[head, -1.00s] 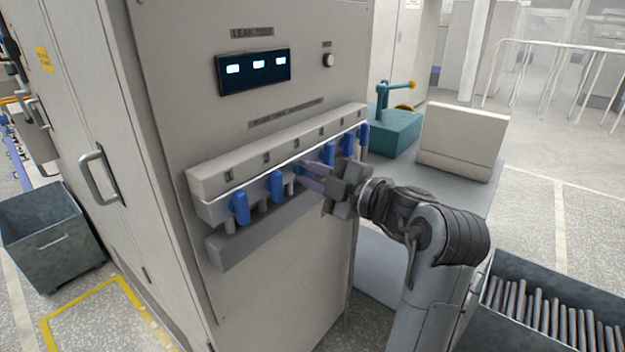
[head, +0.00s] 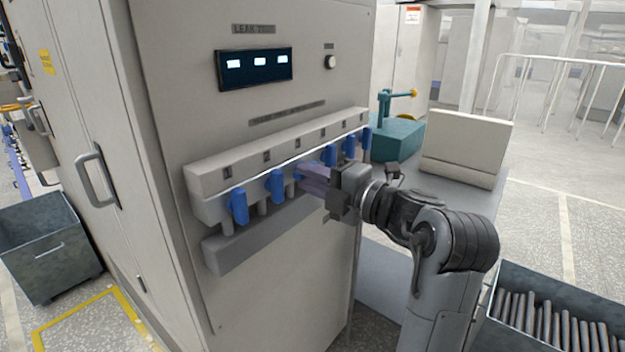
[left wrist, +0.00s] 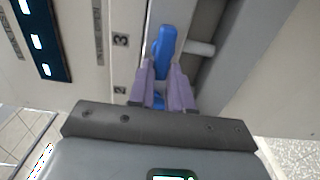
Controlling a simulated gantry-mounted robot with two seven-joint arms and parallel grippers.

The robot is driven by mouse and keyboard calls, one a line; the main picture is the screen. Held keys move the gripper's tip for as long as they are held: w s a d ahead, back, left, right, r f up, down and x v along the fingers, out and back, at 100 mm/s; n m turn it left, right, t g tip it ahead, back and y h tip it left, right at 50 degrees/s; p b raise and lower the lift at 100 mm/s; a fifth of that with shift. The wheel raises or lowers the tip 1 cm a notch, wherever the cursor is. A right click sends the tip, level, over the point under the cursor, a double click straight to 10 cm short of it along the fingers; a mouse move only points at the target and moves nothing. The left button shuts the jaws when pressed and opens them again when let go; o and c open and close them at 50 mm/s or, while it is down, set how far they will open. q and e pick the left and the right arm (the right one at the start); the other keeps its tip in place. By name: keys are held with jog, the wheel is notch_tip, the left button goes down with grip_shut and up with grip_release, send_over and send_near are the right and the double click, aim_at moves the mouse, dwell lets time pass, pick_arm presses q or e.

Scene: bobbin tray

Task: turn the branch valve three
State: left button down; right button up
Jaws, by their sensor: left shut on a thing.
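Blue valve handles hang in a row under the pale manifold (head: 215,180) on the cabinet front. Branch valve three's handle (head: 298,174) is third from the left, mostly hidden by my left gripper (head: 304,176). In the left wrist view, a blue handle (left wrist: 165,42) is beside the label 3 (left wrist: 121,40). The purple fingers of my left gripper (left wrist: 162,72) are shut on its near end. More blue (left wrist: 158,102) shows between the fingers, near the label 2. I cannot tell how far handle three is turned. My right gripper is not in view.
Neighbouring handles stand close on both sides: one to the left (head: 275,186) and one to the right (head: 330,154). A grey ledge (head: 250,245) runs below. A teal fixture (head: 398,138) stands on the bench behind. A bin of rods (head: 550,300) is at lower right.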

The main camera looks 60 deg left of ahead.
pick_arm(q)
jog(key=c, duration=1)
grip_release()
jog(key=shift+a, duration=0.1)
jog(key=shift+c, duration=0.2)
